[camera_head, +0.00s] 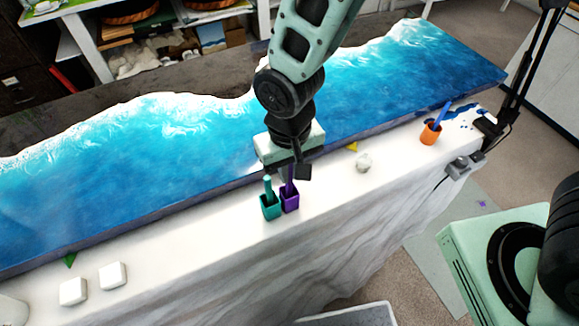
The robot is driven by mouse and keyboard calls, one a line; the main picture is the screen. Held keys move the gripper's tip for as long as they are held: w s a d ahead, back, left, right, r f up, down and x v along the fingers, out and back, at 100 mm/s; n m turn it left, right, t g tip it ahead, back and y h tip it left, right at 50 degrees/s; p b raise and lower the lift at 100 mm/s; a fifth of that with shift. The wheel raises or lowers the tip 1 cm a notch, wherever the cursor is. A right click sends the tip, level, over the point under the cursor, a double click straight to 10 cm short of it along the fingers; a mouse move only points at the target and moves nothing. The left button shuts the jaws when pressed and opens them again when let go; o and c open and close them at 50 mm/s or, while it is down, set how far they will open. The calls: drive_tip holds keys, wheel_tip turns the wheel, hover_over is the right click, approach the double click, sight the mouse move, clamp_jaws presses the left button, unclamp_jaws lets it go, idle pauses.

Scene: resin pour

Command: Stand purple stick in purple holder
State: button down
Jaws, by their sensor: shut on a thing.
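The purple holder (290,203) is a small square cup on the white ledge, close beside a teal holder (270,211). The purple stick (290,175) is upright between my gripper and the purple holder, with its lower end in or just over the holder's opening; I cannot tell how deep it sits. My gripper (293,172) is above the purple holder, pointing down, shut on the upper part of the purple stick. The fingers partly hide the stick's top.
A teal stick (267,184) stands in the teal holder. An orange cup (430,134) with a blue stick (442,113) is at right. A pale lump (363,162) and white blocks (112,275) lie on the ledge. The blue resin slab (150,160) runs behind.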

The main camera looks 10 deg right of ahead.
drive_tip(key=c, duration=1.4)
unclamp_jaws()
wheel_tip(320, 180, up, 18)
drive_tip(key=b, duration=0.2)
drive_tip(key=shift+f+b, duration=0.25)
drive_tip(key=shift+b, duration=0.15)
drive_tip(key=s+d+f+n+b, duration=0.3)
drive_tip(key=s+d+f, duration=0.5)
drive_tip(key=s, duration=0.3)
drive_tip(key=shift+f+n+y, duration=0.15)
drive_tip(key=shift+n+y, duration=0.15)
drive_tip(key=shift+n, duration=0.5)
